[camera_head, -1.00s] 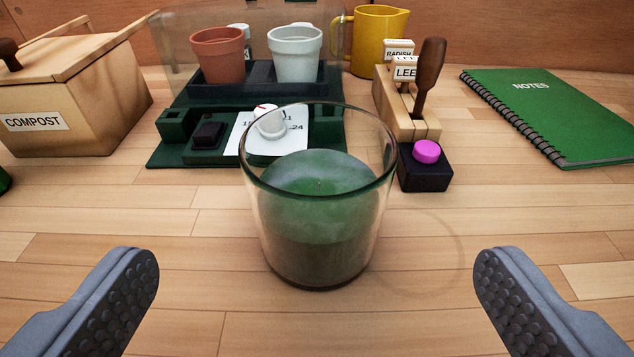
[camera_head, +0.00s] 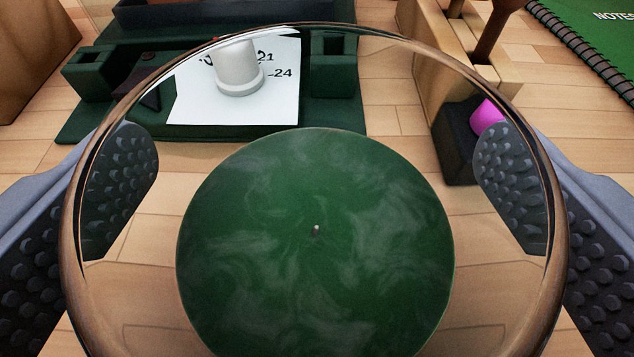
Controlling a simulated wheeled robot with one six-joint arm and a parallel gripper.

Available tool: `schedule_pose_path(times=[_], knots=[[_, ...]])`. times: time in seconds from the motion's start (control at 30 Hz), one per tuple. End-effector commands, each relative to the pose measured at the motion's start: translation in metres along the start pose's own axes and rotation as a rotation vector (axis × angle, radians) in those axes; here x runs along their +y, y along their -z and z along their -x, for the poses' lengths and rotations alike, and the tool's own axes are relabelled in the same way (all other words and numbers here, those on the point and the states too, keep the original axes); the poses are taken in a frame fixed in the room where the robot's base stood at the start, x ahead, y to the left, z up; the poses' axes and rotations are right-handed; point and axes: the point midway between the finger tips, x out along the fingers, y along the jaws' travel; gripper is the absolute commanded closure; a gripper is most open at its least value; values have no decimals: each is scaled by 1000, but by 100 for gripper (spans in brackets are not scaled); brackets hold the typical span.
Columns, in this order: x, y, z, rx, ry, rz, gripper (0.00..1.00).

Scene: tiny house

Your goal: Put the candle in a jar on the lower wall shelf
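The candle in a jar (camera_head: 315,265) fills the middle of the picture, seen from above. It is a clear glass jar with green wax and a small wick, standing upright on the wooden worktop. My gripper (camera_head: 315,205) is open around it, with one dark studded finger on each side of the glass. The inner ends of both fingers show through the jar's rim. I see no clear contact between the fingers and the glass. The lower wall shelf is not in view.
Behind the jar is a dark green tray (camera_head: 335,85) with a white knob (camera_head: 238,72) on a white card. A black box with a pink button (camera_head: 486,117) stands close by my right finger, before a wooden tool block (camera_head: 430,60). A green notebook (camera_head: 600,45) lies at the top right.

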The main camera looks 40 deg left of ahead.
Motion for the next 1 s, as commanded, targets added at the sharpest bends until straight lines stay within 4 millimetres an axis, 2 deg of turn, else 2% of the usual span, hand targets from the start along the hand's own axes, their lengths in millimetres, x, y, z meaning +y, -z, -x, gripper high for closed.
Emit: schedule_pose_path(times=[0.17,0.2,0.5,0.53,0.57,0.8,1.0], knots=[[0,0,0,0,0,1,4],[0,0,0,0,0,1,7],[0,0,0,0,0,0,65],[0,1,0,0,-1,1,65],[0,1,0,0,-1,1,71],[0,5,1,1,-1,1,71],[0,31,10,2,-2,4,71]])
